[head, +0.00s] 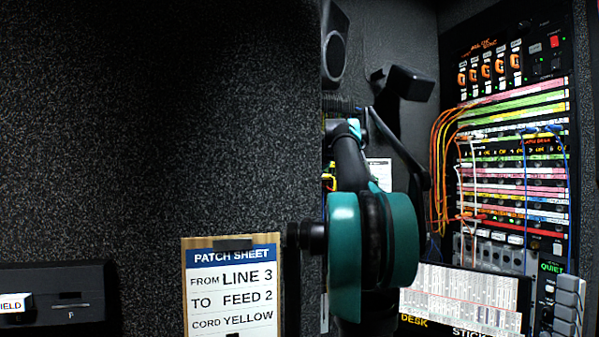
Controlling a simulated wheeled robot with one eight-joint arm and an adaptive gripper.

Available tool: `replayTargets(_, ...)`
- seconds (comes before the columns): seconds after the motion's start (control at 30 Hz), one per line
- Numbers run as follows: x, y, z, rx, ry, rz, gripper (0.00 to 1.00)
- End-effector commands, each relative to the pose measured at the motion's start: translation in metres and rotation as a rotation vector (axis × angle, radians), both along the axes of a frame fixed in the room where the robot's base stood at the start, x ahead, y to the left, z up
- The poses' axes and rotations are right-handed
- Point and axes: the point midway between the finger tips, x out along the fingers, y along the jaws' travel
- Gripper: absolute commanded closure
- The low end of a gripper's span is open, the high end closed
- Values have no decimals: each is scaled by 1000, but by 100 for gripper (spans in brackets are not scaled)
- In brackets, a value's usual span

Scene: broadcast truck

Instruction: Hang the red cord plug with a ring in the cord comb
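I cannot make out a red cord plug with a ring in the head view. A dark, ribbed piece (339,105) on the wall behind my arm could be the cord comb, but it is small and partly covered. Bits of yellow and light blue show below it, beside my arm, too small to identify. My teal and black arm fills the middle of the view and hides much of what is behind it. I cannot pick out my gripper's fingers or anything held in them.
A patch rack (512,165) stands at the right with orange, white and blue cords. A labelled desk panel (465,298) lies below it. A patch sheet (232,290) reads LINE 3 to FEED 2, cord yellow. A dark wall (150,130) fills the left. A black speaker (334,50) hangs above.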

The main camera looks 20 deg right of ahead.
Motion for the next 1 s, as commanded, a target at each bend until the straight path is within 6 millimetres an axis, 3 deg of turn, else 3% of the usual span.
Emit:
replayTargets(0.3, 3, 0, 0, 1, -2, -2, 100)
replayTargets(0.33, 3, 0, 0, 1, -2, -2, 84)
replayTargets(0.5, 3, 0, 0, 1, -2, -2, 63)
replayTargets(0.8, 2, 0, 0, 1, -2, -1, 61)
replayTargets(1.0, 2, 0, 0, 1, -2, -1, 36)
